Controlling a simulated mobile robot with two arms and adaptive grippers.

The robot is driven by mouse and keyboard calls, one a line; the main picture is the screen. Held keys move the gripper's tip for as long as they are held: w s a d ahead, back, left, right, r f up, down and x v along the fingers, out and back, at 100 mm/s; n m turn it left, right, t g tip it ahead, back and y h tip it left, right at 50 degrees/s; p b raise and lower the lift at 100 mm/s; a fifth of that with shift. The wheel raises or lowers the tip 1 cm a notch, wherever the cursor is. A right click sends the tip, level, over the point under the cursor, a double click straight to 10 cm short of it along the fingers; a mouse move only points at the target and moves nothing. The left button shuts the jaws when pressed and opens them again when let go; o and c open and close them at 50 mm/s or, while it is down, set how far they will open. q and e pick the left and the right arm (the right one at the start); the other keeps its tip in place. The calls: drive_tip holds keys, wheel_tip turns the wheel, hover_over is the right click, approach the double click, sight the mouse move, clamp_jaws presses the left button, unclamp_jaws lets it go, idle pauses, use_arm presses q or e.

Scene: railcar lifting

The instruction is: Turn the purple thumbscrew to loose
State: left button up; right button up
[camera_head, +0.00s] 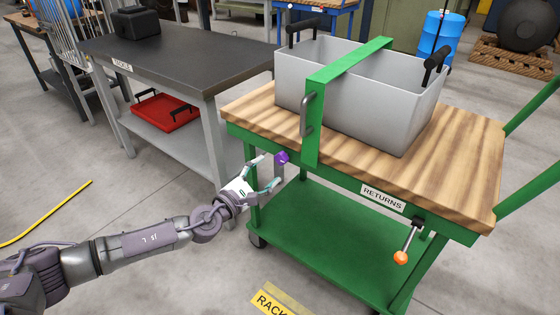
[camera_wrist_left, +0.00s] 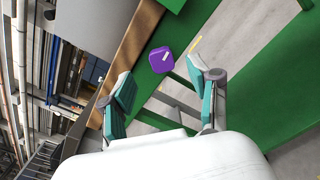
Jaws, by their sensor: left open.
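The purple thumbscrew (camera_head: 282,157) sits at the front edge of the green cart, just left of the green strap (camera_head: 313,130). In the left wrist view the thumbscrew (camera_wrist_left: 162,60) shows as a rounded purple knob with a small white mark, ahead of the fingers and between their lines. My left gripper (camera_head: 267,172) is open, with its fingertips close to the thumbscrew. In the left wrist view the teal-padded fingers (camera_wrist_left: 162,85) are spread and empty, and the thumbscrew appears beyond their tips. My right gripper is not in view.
The strap crosses a grey bin (camera_head: 385,105) on the cart's wooden top (camera_head: 465,165). A lever with an orange knob (camera_head: 400,257) hangs at the cart's front, near the RETURNS label (camera_head: 382,198). A dark-topped table (camera_head: 190,62) with a red tray (camera_head: 165,112) below stands left.

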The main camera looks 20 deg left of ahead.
sight(281, 159)
use_arm(q)
drive_tip(key=x, duration=0.6)
drive_tip(key=shift+w+d+b, duration=0.1)
drive_tip(key=shift+w+b, duration=0.25)
drive_tip(key=shift+b, duration=0.05)
drive_tip(key=c, duration=1.2)
drive_tip(key=shift+o, duration=0.2)
